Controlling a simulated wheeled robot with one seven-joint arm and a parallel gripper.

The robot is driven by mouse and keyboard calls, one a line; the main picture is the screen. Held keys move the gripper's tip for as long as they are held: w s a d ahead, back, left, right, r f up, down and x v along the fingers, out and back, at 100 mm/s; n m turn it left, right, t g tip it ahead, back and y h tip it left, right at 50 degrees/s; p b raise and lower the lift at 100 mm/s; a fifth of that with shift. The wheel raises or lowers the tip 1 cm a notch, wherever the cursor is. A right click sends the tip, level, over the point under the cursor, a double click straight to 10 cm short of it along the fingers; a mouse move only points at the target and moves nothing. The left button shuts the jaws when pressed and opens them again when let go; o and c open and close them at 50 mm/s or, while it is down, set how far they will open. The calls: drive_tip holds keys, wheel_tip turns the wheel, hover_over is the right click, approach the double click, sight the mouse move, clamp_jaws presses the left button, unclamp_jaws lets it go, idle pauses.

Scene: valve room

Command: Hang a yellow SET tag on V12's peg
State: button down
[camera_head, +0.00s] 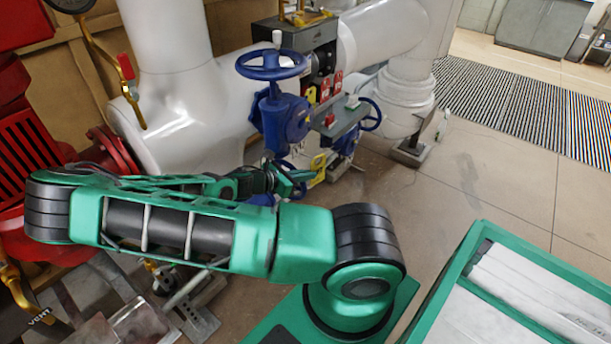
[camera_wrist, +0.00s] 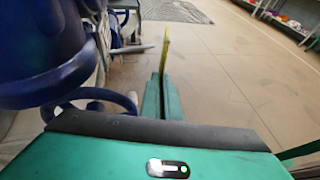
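A yellow tag (camera_head: 318,168) stands at the tip of my gripper (camera_head: 292,180). In the wrist view the tag (camera_wrist: 165,50) is seen edge-on, upright between the green fingers (camera_wrist: 161,98), which are closed together on it. Any lettering on it cannot be read. Blue valves with handwheels (camera_head: 271,66) stand on the pipework just beyond my gripper. A second handwheel (camera_head: 371,113) is to the right. Red tags (camera_head: 323,88) hang by the dark box behind them. I cannot tell which valve is V12, and I cannot make out its peg.
A grey shelf (camera_head: 338,120) with small red and green items sits between the valves. White pipes (camera_head: 200,110) and red machinery (camera_head: 25,150) fill the left. Open floor (camera_head: 480,170) lies to the right.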

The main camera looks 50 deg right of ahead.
drive_tip(key=shift+w, duration=0.15)
drive_tip(key=shift+w, duration=0.3)
drive_tip(key=shift+w+a, duration=0.1)
drive_tip(key=shift+w, duration=0.85)
idle(0.5)
drive_tip(key=shift+w, duration=0.3)
drive_tip(key=shift+w+f, duration=0.5)
drive_tip(key=shift+f, duration=0.1)
idle(1.1)
drive_tip(key=c, duration=1.9)
unclamp_jaws()
drive_tip(key=shift+a, duration=0.15)
